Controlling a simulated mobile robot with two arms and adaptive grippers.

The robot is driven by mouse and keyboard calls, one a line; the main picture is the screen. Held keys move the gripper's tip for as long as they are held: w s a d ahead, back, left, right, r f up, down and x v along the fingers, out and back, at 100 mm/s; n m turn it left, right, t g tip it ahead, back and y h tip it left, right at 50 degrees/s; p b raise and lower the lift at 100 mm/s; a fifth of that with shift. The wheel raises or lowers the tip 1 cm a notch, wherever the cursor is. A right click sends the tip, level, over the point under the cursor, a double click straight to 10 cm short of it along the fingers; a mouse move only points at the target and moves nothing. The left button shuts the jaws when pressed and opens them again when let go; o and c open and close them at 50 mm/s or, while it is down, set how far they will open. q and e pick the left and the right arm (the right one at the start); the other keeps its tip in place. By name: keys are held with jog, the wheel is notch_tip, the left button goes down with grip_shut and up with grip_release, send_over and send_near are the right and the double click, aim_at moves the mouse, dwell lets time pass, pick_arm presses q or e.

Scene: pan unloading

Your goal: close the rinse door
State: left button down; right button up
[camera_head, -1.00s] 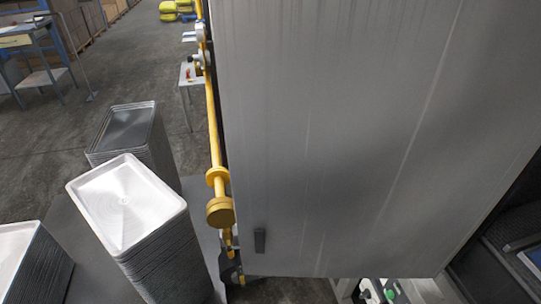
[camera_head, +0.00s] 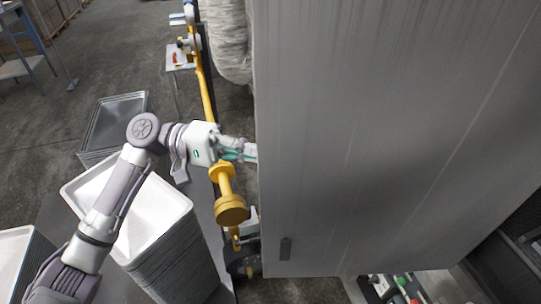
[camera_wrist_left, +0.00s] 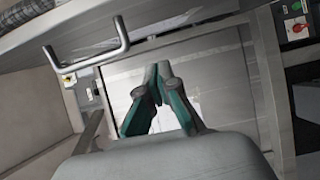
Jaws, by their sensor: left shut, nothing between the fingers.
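A large grey metal panel (camera_head: 390,130) fills the right half of the head view, with a small dark fitting (camera_head: 285,248) low on its left side. I cannot tell for sure whether this panel is the rinse door. My left gripper (camera_head: 250,152) reaches its left edge; contact there is unclear. In the left wrist view, the gripper's teal fingers (camera_wrist_left: 158,84) are shut and empty, pointing at a pale metal surface (camera_wrist_left: 215,75). A bar handle (camera_wrist_left: 90,58) is up and left of the fingers, apart from them. My right gripper is not in view.
A yellow pipe with a round knob (camera_head: 231,209) stands close under my left gripper. Stacks of metal trays (camera_head: 165,225) are below my left arm. Coloured buttons (camera_head: 402,281) are at the bottom right. Open floor (camera_head: 90,65) is at upper left.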

aim_at(307, 179)
pick_arm(q)
jog(key=s+d+p, duration=0.1)
jog(key=s+d, duration=0.1)
jog(key=s+d+p, duration=0.2)
jog(key=d, duration=0.1)
jog(key=s+d+p, duration=0.1)
jog(key=d, duration=0.2)
jog(key=shift+s+d+p, duration=0.25)
jog(key=shift+s+p, duration=0.05)
jog(key=shift+s, duration=0.1)
jog(key=shift+w+d, duration=0.1)
